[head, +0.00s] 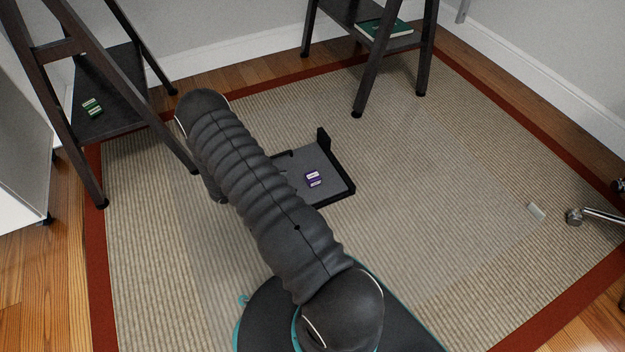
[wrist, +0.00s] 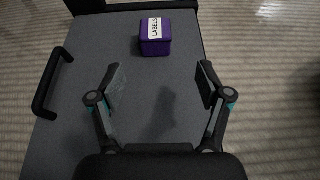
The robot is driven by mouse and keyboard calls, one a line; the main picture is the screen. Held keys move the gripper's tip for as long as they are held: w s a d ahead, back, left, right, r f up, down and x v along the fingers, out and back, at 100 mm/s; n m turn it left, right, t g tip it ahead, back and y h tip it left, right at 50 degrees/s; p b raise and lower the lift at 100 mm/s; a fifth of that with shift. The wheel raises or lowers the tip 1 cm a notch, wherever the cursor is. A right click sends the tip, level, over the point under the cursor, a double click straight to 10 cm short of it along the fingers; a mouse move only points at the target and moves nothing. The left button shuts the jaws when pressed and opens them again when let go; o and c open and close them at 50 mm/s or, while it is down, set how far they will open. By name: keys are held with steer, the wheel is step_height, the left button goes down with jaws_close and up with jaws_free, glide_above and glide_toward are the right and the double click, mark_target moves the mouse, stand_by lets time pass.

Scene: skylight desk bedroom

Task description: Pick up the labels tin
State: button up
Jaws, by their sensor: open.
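The labels tin is a small purple box with a white label reading "LABELS" on it. In the wrist view the labels tin (wrist: 156,38) sits on a grey tray (wrist: 60,118) with dark raised sides, near its far edge. My gripper (wrist: 160,82) is open and empty, with the tin beyond its fingertips and roughly centred between them. In the head view the tin (head: 313,179) rests on the tray (head: 338,184) on the floor rug. My arm covers the left part of the tray there, and my gripper is hidden.
A dark trestle with a shelf (head: 118,92) stands at the left, holding a small green and white item (head: 92,107). Another trestle at the back holds a green book (head: 384,29). A small pale block (head: 536,211) lies on the rug at the right. Much of the rug (head: 440,180) is clear.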

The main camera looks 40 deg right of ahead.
mark_target(314, 177)
steer(key=x, duration=0.6)
steer(key=shift+s+d, duration=0.1)
steer(key=shift+w+r+b+x, duration=0.15)
steer(key=shift+b+x, duration=0.15)
steer(key=shift+x, duration=1.05)
steer(key=shift+w+r+b+x, duration=0.15)
steer(key=shift+b+x, duration=0.15)
steer(key=shift+x, duration=1.05)
steer(key=shift+d, duration=0.2)
steer(key=c, duration=1.2)
